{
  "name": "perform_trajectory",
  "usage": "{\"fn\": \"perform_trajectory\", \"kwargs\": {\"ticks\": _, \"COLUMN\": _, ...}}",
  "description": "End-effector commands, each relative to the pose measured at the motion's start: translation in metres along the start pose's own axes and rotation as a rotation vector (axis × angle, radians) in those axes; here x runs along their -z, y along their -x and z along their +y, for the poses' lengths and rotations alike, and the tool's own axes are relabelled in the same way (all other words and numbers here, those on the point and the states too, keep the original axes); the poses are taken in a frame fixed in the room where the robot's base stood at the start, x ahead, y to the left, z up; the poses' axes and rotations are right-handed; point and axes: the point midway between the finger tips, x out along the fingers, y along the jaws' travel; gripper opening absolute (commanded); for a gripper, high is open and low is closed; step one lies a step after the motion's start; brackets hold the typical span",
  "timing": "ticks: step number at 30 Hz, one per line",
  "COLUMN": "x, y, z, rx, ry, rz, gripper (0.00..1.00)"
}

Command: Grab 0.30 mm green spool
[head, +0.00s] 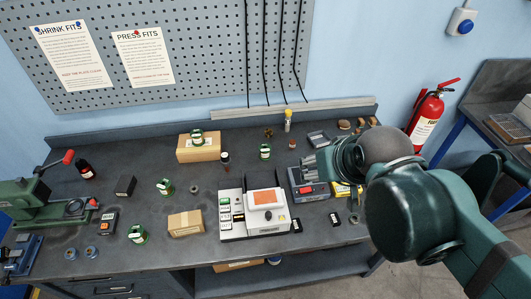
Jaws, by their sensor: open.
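Several green spools with white labels are on the bench. One spool (197,137) sits on top of a cardboard box, another (265,152) stands near the back middle, and a third (165,187) lies at the left. One more spool (138,234) is at the front left. Their labels are too small to read, so I cannot tell which is 0.30 mm. My gripper (309,164) is open and empty, at the right part of the bench above a grey device. It points left and is apart from all the spools.
A white machine (253,213) with an orange screen stands at the front middle. The grey device (308,188) is under my gripper. Cardboard boxes (187,223) (186,153) stand left of centre. A green press (42,205) fills the far left.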

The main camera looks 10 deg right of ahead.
Motion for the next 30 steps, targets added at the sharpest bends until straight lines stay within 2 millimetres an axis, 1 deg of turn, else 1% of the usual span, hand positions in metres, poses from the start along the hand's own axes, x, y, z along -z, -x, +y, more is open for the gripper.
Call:
{"fn": "perform_trajectory", "kwargs": {"ticks": 11, "x": 0.0, "y": 0.0, "z": 0.0, "rx": 0.0, "ry": 0.0, "rz": 0.0, "gripper": 0.49}}
{"fn": "perform_trajectory", "kwargs": {"ticks": 13, "x": 0.0, "y": 0.0, "z": 0.0, "rx": 0.0, "ry": 0.0, "rz": 0.0, "gripper": 0.46}}
{"fn": "perform_trajectory", "kwargs": {"ticks": 23, "x": 0.001, "y": 0.0, "z": 0.0, "rx": 0.0, "ry": 0.002, "rz": -0.001, "gripper": 0.46}}
{"fn": "perform_trajectory", "kwargs": {"ticks": 26, "x": 0.003, "y": -0.001, "z": 0.0, "rx": 0.001, "ry": 0.01, "rz": -0.004, "gripper": 0.46}}
{"fn": "perform_trajectory", "kwargs": {"ticks": 30, "x": 0.011, "y": -0.003, "z": -0.001, "rx": 0.002, "ry": 0.034, "rz": -0.015, "gripper": 0.46}}
